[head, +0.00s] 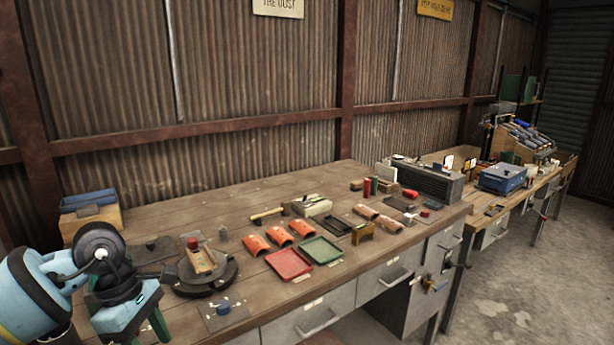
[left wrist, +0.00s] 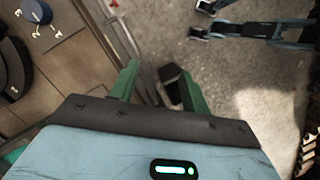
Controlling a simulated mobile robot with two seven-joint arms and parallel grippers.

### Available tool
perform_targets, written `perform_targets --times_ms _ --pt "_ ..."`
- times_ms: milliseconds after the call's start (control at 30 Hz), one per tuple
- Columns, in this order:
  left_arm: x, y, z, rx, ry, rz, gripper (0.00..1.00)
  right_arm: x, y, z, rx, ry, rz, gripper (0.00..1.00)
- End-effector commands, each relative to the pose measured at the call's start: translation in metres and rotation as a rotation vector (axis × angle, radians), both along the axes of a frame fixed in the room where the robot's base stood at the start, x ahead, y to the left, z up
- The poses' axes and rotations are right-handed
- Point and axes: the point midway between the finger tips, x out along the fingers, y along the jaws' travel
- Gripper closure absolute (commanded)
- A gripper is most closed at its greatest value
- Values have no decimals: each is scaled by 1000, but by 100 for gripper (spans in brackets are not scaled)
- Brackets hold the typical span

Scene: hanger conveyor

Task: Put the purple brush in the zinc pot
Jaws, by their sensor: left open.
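I cannot make out a purple brush in either view. My right gripper is in neither view.
The workbench (head: 190,215) carries a dark turntable (head: 222,282), a plate with a blue knob (head: 223,306), a red tray (head: 289,265), a green tray (head: 321,250), orange curved tiles (head: 278,236) and a hammer (head: 266,215). A blue-topped wooden box (head: 92,218) stands at the back left.

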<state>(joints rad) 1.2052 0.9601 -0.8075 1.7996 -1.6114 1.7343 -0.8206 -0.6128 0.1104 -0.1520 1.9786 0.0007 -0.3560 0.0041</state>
Motion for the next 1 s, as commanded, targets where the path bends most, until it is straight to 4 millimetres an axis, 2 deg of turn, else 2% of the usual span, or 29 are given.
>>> perform_targets --times_ms 100,233,300,400,500,633,767,867,967,1000 --pt "-14 -50 -23 -191 65 18 53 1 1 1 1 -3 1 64" --pt "-34 -112 -38 -458 175 92 53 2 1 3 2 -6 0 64" --pt "-45 -144 -41 -617 257 159 53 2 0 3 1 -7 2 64" --pt "-59 -181 -38 -834 389 283 53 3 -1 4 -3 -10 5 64" --pt "-66 -207 -32 -1041 539 440 53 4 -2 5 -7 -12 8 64" --pt "-66 -223 -27 -1280 753 688 53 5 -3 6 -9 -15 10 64" --pt "-59 -221 -35 -1484 983 983 53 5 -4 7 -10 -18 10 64" --pt "-54 -208 -53 -1609 1164 1242 53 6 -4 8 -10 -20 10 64" --pt "-55 -190 -83 -1706 1348 1525 53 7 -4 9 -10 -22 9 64" --pt "-58 -181 -98 -1736 1419 1646 53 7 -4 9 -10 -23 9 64"
